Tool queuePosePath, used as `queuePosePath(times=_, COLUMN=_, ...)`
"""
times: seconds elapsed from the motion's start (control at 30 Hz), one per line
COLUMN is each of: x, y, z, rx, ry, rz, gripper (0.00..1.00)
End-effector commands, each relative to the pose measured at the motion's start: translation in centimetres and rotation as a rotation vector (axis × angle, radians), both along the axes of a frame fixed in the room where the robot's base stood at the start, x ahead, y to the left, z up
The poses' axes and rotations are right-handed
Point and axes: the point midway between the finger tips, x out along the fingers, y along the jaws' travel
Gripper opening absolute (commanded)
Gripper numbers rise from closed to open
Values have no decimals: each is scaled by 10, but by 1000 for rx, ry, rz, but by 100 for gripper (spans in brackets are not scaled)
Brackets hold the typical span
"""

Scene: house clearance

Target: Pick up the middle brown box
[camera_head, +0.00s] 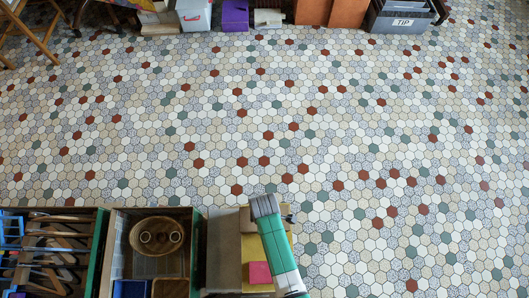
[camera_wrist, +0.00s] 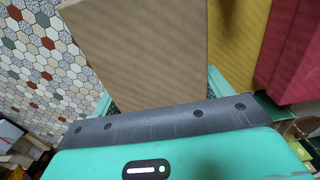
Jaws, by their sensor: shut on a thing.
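A plain brown box (camera_wrist: 145,45) fills the upper middle of the wrist view. My gripper (camera_wrist: 159,91) is shut on it, with a teal finger showing at each side of its near end. The box's far end is cut off by the picture edge. In the head view, my green and white arm (camera_head: 272,240) reaches over the boxes at the bottom; the jaws are hidden there. A brown box surface (camera_head: 224,248) shows left of the arm; I cannot tell whether it is the held one.
A yellow box (camera_wrist: 230,40) and a red box (camera_wrist: 290,50) are right of the held box. A crate with a wicker basket (camera_head: 157,235) and a crate of wooden hangers (camera_head: 50,250) stand left. A grey TIP bin (camera_head: 402,22) is at the far side. The tiled floor between is clear.

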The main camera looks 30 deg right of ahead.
Motion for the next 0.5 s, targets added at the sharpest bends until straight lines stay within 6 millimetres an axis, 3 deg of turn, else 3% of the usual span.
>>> queuePosePath(times=0.17, x=0, y=0, z=13, rx=0, ry=0, rz=-1, gripper=48)
queuePosePath(times=0.33, x=0, y=0, z=45, rx=-1, ry=-1, rz=0, gripper=48)
queuePosePath(times=0.5, x=-32, y=-24, z=43, rx=0, ry=4, rz=-4, gripper=48)
